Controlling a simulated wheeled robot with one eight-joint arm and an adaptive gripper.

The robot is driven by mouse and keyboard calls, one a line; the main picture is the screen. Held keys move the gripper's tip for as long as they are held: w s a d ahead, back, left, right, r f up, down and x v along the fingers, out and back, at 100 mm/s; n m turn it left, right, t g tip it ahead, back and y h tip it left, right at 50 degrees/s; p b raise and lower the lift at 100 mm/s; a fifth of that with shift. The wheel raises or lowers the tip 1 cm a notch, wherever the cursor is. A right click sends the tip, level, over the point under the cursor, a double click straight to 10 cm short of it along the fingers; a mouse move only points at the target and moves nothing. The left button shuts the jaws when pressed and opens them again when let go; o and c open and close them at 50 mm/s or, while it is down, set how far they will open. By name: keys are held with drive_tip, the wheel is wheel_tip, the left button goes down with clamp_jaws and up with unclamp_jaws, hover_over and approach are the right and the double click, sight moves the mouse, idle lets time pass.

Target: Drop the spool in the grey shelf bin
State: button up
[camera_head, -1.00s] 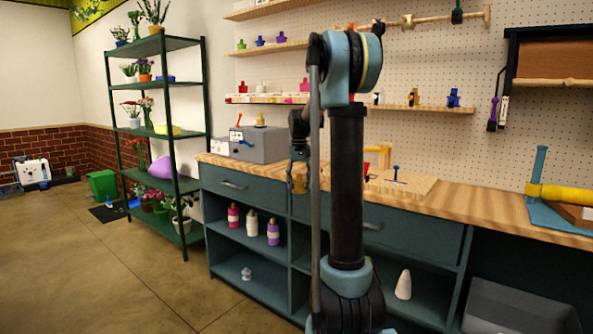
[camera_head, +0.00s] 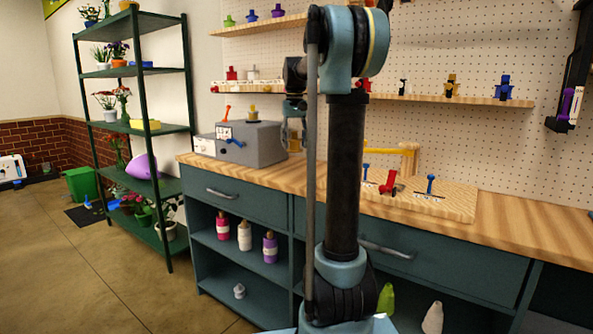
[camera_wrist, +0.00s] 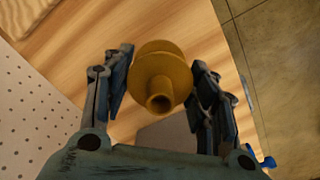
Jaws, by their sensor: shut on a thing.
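In the wrist view an ochre spool (camera_wrist: 162,76) sits between the two fingers of my gripper (camera_wrist: 163,68). The gripper is shut on it, and the spool's hollow end faces the camera. Wooden worktop and a strip of floor show behind it. In the head view my gripper (camera_head: 295,125) hangs behind my arm, above the worktop and near the grey box; the spool (camera_head: 294,144) shows only as a small ochre patch below it. No open grey shelf bin can be made out in the current head view.
The wooden worktop (camera_head: 520,228) carries a grey box (camera_head: 262,142) with levers and a pegged board (camera_head: 455,203). Bottles (camera_head: 245,235) stand on the cabinet shelf below. A green plant rack (camera_head: 160,85) stands left, with open floor (camera_head: 70,270) in front.

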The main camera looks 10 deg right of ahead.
drive_tip(key=shift+w, duration=0.3)
drive_tip(key=shift+w+f, duration=0.2)
drive_tip(key=shift+f, duration=0.05)
wheel_tip(320, 180, down, 5)
drive_tip(key=shift+w+a+r, duration=0.1)
drive_tip(key=shift+r, duration=0.05)
drive_tip(key=shift+f, duration=2.25)
drive_tip(key=o, duration=1.2)
